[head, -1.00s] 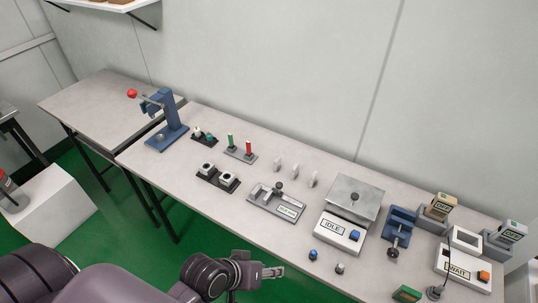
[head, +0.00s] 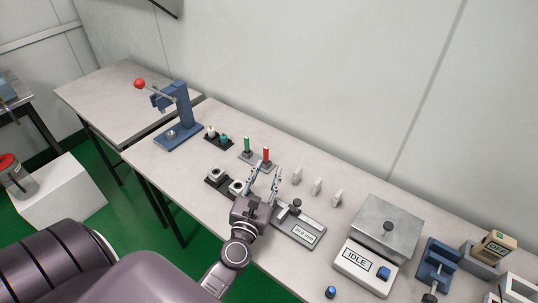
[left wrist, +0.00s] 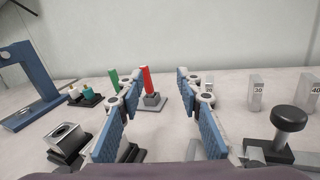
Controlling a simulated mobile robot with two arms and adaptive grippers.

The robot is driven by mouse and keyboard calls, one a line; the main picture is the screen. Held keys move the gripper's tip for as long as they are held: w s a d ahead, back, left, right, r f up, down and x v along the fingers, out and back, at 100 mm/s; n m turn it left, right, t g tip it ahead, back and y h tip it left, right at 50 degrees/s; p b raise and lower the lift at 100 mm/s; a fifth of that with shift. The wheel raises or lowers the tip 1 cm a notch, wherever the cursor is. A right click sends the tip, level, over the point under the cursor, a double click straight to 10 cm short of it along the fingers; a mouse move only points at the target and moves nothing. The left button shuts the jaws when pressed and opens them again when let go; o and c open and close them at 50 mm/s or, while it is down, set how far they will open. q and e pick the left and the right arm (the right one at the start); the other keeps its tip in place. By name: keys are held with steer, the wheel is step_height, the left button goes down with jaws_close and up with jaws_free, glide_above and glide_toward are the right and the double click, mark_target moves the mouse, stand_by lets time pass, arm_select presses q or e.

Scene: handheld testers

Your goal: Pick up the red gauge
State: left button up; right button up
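The red gauge (head: 266,154) stands upright in a small grey holder beside the green gauge (head: 247,145). In the left wrist view the red gauge (left wrist: 146,82) shows ahead, between the fingers and nearer the left one. The green gauge (left wrist: 114,78) is partly hidden by that finger. My left gripper (head: 264,174) is open and empty, its fingers pointing toward the gauges from the front side of the table. It shows open in the left wrist view (left wrist: 161,88) too, with the red gauge still beyond the fingertips. My right gripper is not in view.
A black-knobbed fixture (head: 303,231) lies just right of the gripper, and black socket blocks (head: 215,176) lie to its left. Pale numbered blocks (head: 317,187) stand right of the gauges. A blue press (head: 180,118) with a red-knobbed lever stands at left. The wall is behind.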

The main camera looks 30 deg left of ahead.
mark_target(265, 152)
arm_select(q)
steer(key=a+n, duration=0.1)
steer(key=a+f+n+y, duration=0.1)
steer(key=shift+w+a+f+n+g, duration=0.1)
steer(key=shift+a+f+n+g, duration=0.05)
steer(key=shift+a+n+g, duration=0.2)
steer(key=shift+w+a+y, duration=0.3)
steer(key=shift+w, duration=0.45)
steer(key=shift+w+a+p, duration=0.15)
steer(key=shift+w+p, duration=0.15)
steer(key=shift+w, duration=0.05)
steer(key=x, duration=0.4)
steer(key=shift+w+p, duration=0.25)
steer(key=shift+p, duration=0.15)
steer(key=shift+w+a, duration=0.15)
steer(key=shift+w, duration=0.15)
steer(key=shift+c, duration=0.2)
jaws_close()
